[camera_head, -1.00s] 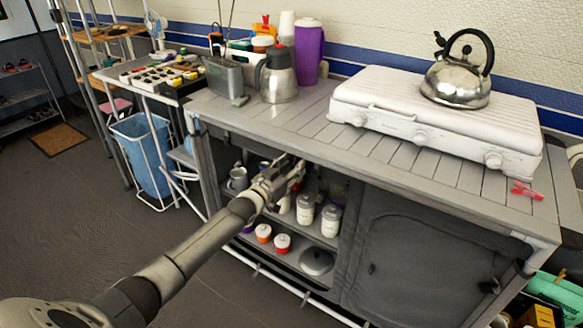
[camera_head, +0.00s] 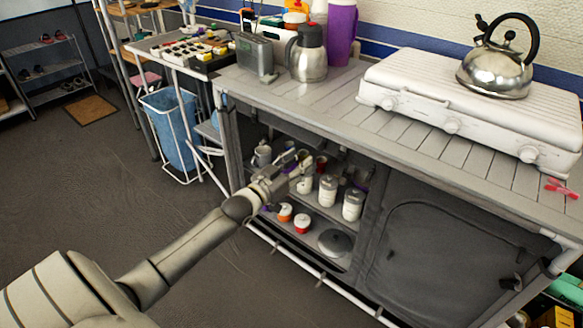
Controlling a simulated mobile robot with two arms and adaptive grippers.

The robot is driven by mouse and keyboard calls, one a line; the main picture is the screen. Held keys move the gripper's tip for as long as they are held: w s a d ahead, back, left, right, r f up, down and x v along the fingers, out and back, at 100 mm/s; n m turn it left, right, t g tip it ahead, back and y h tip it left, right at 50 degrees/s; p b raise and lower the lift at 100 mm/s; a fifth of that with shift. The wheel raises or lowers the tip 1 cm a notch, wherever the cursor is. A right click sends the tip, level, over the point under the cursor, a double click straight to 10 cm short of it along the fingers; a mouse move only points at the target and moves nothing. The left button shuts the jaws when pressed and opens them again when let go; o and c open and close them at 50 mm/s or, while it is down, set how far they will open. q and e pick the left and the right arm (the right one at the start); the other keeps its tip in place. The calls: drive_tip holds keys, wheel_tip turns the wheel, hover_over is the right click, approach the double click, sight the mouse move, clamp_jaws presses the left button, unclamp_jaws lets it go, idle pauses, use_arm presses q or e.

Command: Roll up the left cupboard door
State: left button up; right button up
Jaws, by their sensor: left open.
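The left cupboard compartment (camera_head: 268,218) is open in the head view, with its shelves and contents showing. No door fabric hangs across the part I can see. Whether the door is rolled up at the top edge is hard to tell, as it is dark under the counter. The right cupboard door (camera_head: 440,250) is dark grey fabric and hangs closed. My left gripper (camera_head: 300,170) is open, in front of the left compartment, below the counter edge. Its fingers point toward the shelves and hide part of them. Contact cannot be told. My right gripper is out of view.
White canisters (camera_head: 328,190) and a grey mug (camera_head: 262,155) stand on the upper shelf; red-and-white jars (camera_head: 302,223) stand lower. The counter holds a white stove (camera_head: 440,105), a kettle (camera_head: 497,70) and a steel jug (camera_head: 308,55). Floor at left is clear.

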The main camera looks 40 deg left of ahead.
use_arm(q)
drive_tip(key=shift+s+a, duration=0.1)
drive_tip(key=shift+s, duration=1.1)
